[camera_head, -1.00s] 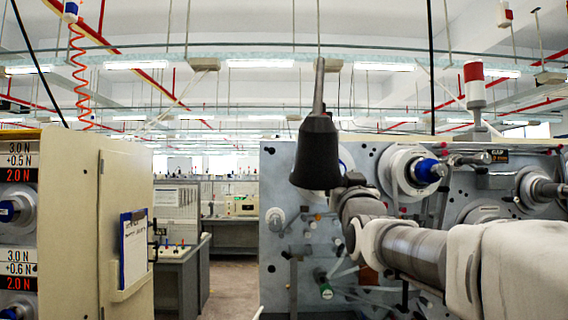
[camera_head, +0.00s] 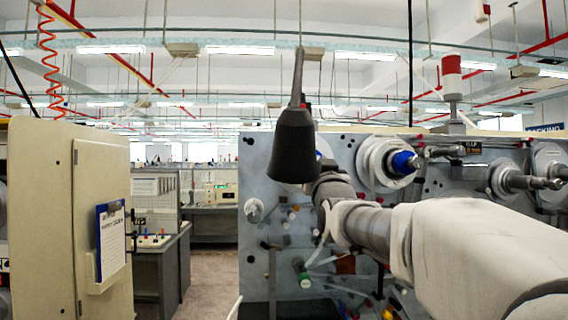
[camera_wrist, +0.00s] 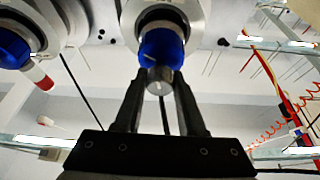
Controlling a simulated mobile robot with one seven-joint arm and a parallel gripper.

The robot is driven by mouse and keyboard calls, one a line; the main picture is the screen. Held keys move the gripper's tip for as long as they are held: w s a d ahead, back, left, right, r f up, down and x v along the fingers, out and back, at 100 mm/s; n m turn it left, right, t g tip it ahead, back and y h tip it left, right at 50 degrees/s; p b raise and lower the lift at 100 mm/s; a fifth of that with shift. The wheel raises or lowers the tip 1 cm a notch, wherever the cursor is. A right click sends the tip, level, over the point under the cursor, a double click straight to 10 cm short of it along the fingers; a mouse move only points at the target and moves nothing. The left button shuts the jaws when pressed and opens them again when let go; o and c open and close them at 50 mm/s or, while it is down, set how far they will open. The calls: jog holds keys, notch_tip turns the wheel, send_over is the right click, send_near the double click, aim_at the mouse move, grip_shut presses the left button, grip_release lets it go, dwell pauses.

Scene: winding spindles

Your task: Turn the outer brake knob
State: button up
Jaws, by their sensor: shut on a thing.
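The brake knob (camera_wrist: 160,48) is a blue collar with a short metal end on a pale round disc at the top of the wrist view. My gripper (camera_wrist: 160,78) has its two dark fingers on either side of the metal end and is shut on it. In the head view my arm reaches from the lower right to the grey machine panel (camera_head: 290,235). A dark tapered shape there covers the area of my fingertips, so the grip itself is hidden.
Another blue-collared spindle (camera_head: 404,162) sits to the right, with a bare metal spindle (camera_head: 525,181) beyond it. A cream cabinet (camera_head: 50,220) is at the left; an open aisle (camera_head: 208,265) lies between.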

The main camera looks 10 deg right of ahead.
jog(key=shift+n+b, duration=0.3)
grip_shut()
jog(key=n+y+b, duration=0.1)
jog(key=n, duration=0.1)
jog(key=shift+d+f+n+y, duration=0.1)
jog(key=shift+n+y, duration=0.2)
jog(key=n+y, duration=0.1)
jog(key=n, duration=0.2)
jog(key=n+y+p, duration=0.1)
jog(key=n, duration=0.1)
jog(key=shift+r+g+y, duration=0.25)
jog(key=shift+g+y, duration=0.05)
jog(key=shift+g, duration=0.1)
jog(key=n+g+y+p, duration=0.1)
jog(key=n+p, duration=0.1)
jog(key=n, duration=0.1)
jog(key=n+g+y+p, duration=0.1)
jog(key=n+p, duration=0.1)
jog(key=n, duration=0.2)
jog(key=shift+y, duration=0.3)
jog(key=shift+f+n+g+y+p, duration=0.15)
jog(key=shift+n+g+p, duration=0.3)
jog(key=shift+n+p, duration=0.6)
jog(key=shift+r+n+g+y+p, duration=0.1)
jog(key=shift+n+g+y+p, duration=0.15)
jog(key=shift+n+g+p, duration=0.75)
jog(key=shift+f+n+t, duration=0.1)
jog(key=shift+n+t, duration=0.35)
jog(key=shift+t, duration=0.1)
